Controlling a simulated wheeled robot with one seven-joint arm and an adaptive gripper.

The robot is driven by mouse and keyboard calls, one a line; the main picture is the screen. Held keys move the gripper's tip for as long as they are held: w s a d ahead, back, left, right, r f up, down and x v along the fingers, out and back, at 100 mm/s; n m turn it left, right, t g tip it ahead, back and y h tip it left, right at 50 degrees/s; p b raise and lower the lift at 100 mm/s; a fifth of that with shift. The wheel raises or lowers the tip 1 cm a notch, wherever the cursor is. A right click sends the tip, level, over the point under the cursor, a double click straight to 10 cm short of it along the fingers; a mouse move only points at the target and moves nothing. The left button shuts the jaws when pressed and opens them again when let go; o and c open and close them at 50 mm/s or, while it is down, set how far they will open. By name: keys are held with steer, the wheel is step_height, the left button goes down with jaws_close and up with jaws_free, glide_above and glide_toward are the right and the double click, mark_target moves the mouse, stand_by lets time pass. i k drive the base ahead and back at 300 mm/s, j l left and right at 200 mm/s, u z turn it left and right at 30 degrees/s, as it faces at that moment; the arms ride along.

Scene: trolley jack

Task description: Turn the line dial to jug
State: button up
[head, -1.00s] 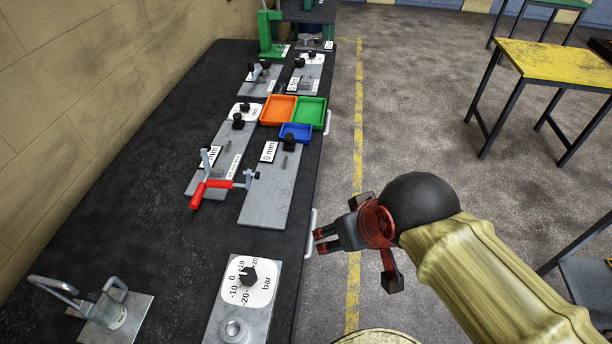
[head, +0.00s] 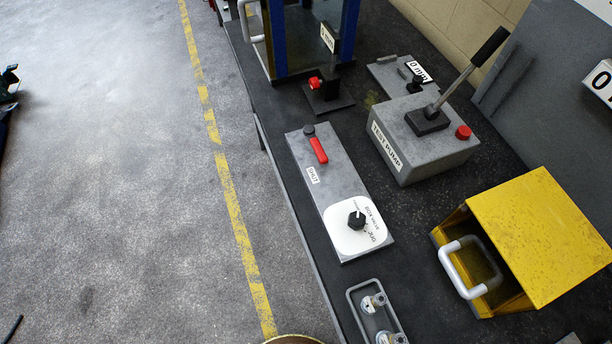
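A black dial knob (head: 357,221) sits on a white rounded plate (head: 346,240), at the near end of a grey metal panel (head: 325,187). It looks like the line dial. Its lettering is small and turned, and I cannot read it surely. A light pointer mark on the knob points roughly toward the top of the picture. The same panel carries a red lever (head: 318,150) and a label reading "SHUT" (head: 312,175). My gripper is not in view.
A grey test pump (head: 415,150) with a long lever stands behind the panel. A yellow box (head: 540,235) with a white handle (head: 462,270) is to the right. A grey tray (head: 355,300) with fittings is nearer.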

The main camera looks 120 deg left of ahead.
mark_target(357, 220)
steer(key=u, duration=3.45)
